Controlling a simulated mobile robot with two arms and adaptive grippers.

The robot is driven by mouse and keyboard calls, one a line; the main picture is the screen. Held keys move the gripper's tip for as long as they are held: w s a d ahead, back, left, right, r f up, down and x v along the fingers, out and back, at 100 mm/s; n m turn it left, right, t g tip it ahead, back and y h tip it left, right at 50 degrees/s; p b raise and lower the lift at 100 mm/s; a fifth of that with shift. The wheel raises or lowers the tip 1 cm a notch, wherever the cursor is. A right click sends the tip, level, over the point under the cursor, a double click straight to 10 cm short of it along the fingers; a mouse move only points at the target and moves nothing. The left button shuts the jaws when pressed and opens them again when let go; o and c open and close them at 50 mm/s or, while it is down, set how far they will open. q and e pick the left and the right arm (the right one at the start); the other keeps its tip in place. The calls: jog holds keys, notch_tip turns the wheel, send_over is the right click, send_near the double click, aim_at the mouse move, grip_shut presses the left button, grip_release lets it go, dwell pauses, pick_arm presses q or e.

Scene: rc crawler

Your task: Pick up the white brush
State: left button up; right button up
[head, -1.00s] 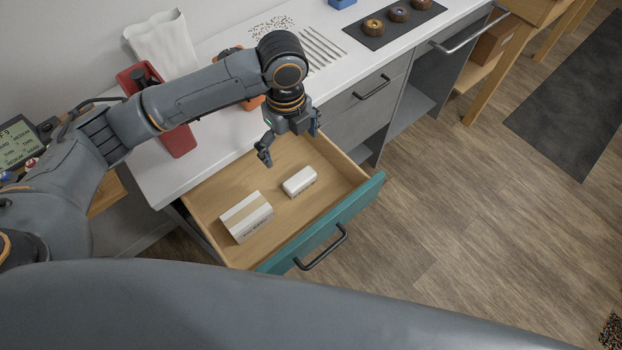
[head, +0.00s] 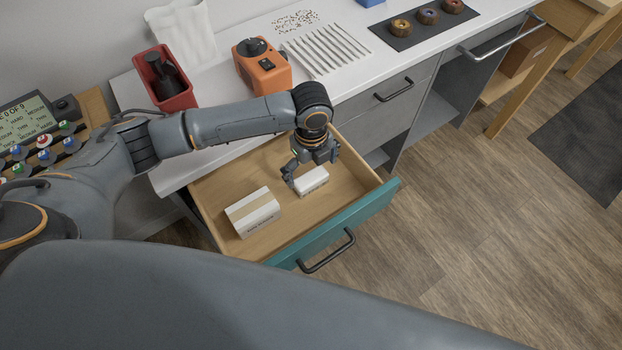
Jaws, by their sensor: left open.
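No thing with a clear brush shape shows. A small white block-shaped item (head: 313,184) lies in the open drawer (head: 222,194), towards its right; I cannot tell whether it is the brush. A larger white and tan box (head: 253,212) lies to its left. My left gripper (head: 311,171) is open, pointing down over the small white item, with its fingers at the item's far side and hiding part of it. I cannot tell whether they touch it. My right gripper is out of view.
The drawer's teal front (head: 340,226) has a black handle (head: 328,251). On the white counter stand a red bin (head: 165,80) with a dark item, an orange device (head: 262,68), several thin pale sticks (head: 326,48) and a dark mat (head: 412,36) with round parts.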

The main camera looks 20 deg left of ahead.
aim_at(311, 177)
pick_arm(q)
notch_tip(311, 177, down, 4)
jog(key=shift+f, duration=0.1)
jog(key=c, duration=1)
jog(key=shift+a, duration=0.1)
jog(key=shift+r, duration=0.7)
jog(key=s+d+r, duration=0.3)
jog(key=r, duration=0.1)
jog(key=s+d+r+b, duration=0.1)
jog(key=s+d+r, duration=0.2)
jog(key=d+r, duration=0.1)
jog(key=s+d+r, duration=0.2)
jog(key=d+r, duration=0.1)
jog(key=d, duration=0.1)
jog(key=shift+s+r, duration=0.4)
